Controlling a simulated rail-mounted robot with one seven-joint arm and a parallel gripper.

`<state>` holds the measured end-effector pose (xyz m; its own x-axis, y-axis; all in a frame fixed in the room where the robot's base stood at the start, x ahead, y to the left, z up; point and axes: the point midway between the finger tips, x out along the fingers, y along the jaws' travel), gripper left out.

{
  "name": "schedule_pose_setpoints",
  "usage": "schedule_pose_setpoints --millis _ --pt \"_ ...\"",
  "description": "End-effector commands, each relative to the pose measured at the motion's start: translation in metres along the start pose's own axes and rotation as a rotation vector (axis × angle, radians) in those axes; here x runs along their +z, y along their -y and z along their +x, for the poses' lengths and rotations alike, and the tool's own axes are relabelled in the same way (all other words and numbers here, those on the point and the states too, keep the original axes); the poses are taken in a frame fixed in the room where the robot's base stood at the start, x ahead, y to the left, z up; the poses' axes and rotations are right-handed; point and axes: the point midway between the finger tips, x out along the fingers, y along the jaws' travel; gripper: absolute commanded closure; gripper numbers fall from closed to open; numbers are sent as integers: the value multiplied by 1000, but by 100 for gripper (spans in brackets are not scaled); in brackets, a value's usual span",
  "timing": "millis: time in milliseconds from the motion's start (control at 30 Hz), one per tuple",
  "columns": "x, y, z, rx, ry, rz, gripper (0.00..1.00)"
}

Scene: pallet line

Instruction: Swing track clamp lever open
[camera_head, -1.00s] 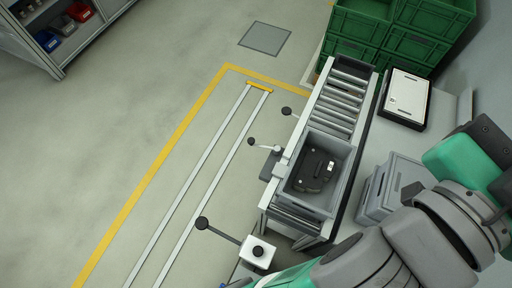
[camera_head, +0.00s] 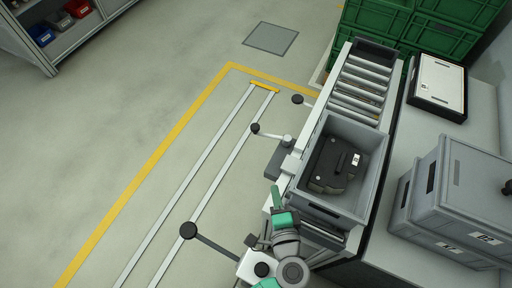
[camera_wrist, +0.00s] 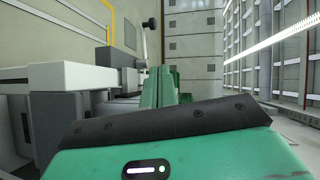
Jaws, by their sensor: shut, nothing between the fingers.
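A lever with a black ball knob (camera_head: 189,230) reaches left from a white block (camera_head: 248,266) beside the floor rails, at the bottom of the head view. A second black-knobbed lever (camera_head: 270,133) sticks out left from the conveyor's side, above a grey block. I cannot tell for sure which one is the track clamp lever. My gripper (camera_head: 276,194) is shut and empty, beside the conveyor's near left edge, between the two levers and touching neither. In the wrist view its green fingers (camera_wrist: 160,88) point ahead, and a black-knobbed lever (camera_wrist: 149,23) stands beyond them.
A grey tote (camera_head: 378,140) holding a dark case (camera_head: 335,165) sits on the roller conveyor (camera_head: 357,91). Another black knob (camera_head: 297,99) shows farther along. Grey bins (camera_head: 470,185) and green crates (camera_head: 435,40) stand right. The floor left of the rails is clear.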

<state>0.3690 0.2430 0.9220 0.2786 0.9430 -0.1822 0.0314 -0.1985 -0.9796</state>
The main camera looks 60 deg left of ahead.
Motion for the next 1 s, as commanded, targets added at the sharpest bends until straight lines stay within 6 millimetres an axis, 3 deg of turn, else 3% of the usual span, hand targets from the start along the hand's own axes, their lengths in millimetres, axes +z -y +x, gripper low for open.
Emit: schedule_pose_setpoints --millis 33,133,567,667,1000 --pt "7 -22 0 -16 6 32 100" --pt "14 -33 -4 -44 11 74 100" --pt "14 -33 -4 -54 12 86 100" --pt "15 -33 9 -55 14 85 100" --pt "16 -29 83 -54 15 84 100"
